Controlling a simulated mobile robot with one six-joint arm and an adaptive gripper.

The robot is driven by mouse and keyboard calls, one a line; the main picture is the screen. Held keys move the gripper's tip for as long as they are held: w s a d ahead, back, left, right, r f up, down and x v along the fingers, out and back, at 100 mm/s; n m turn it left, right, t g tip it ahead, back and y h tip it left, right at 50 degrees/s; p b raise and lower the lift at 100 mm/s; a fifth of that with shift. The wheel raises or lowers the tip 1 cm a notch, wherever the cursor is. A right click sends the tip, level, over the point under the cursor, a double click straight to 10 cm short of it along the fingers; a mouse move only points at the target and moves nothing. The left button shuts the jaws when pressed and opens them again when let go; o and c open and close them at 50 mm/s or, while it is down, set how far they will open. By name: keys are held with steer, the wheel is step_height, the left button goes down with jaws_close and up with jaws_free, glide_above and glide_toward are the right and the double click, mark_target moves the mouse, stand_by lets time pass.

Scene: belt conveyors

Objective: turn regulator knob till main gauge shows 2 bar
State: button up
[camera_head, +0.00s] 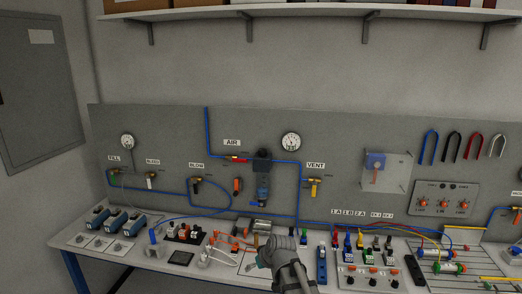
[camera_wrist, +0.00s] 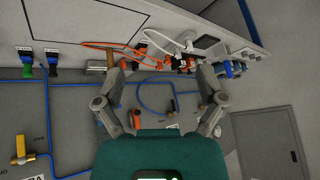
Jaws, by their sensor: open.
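The regulator (camera_head: 262,160) is a dark block with a blue bowl below it, on the grey panel under the AIR label. Its knob cannot be made out clearly. A round white gauge (camera_head: 291,142) is mounted just right of and above it; its needle is too small to read. My gripper (camera_head: 270,250) is low over the bench, below the regulator and apart from it. In the wrist view my gripper (camera_wrist: 165,66) has its fingers spread with nothing held between them. The regulator is not visible there.
The panel has a red AIR valve (camera_head: 237,159), a yellow VENT valve (camera_head: 314,186) and blue pipes. A second gauge (camera_head: 128,141) is at left. Connectors, cables and an orange cable (camera_wrist: 105,46) crowd the bench. A shelf (camera_head: 300,16) runs above. The space before the upper panel is clear.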

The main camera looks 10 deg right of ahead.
steer(key=w+a+r+t+y+p, duration=0.1)
steer(key=w+a+r+t+p, duration=0.2)
steer(key=w+r, duration=0.6)
steer(key=w+a+r+t+y, duration=0.1)
steer(key=w+a+r+t, duration=0.2)
steer(key=w+r+t, duration=0.55)
steer(key=m+g+h+p, duration=0.2)
steer(key=m+h+p, duration=0.3)
steer(key=m+h, duration=0.7)
glide_toward(261, 152)
steer(key=a+n+h, duration=0.1)
steer(key=s+a+f+n+h, duration=0.1)
steer(key=n, duration=0.1)
steer(key=shift+s+a+f+t+h, duration=0.15)
steer(key=shift+f+t+h, duration=0.1)
steer(key=shift+f+h, duration=0.15)
steer(key=x, duration=1.3)
steer(key=shift+w, duration=0.35)
steer(key=shift+r, duration=0.1)
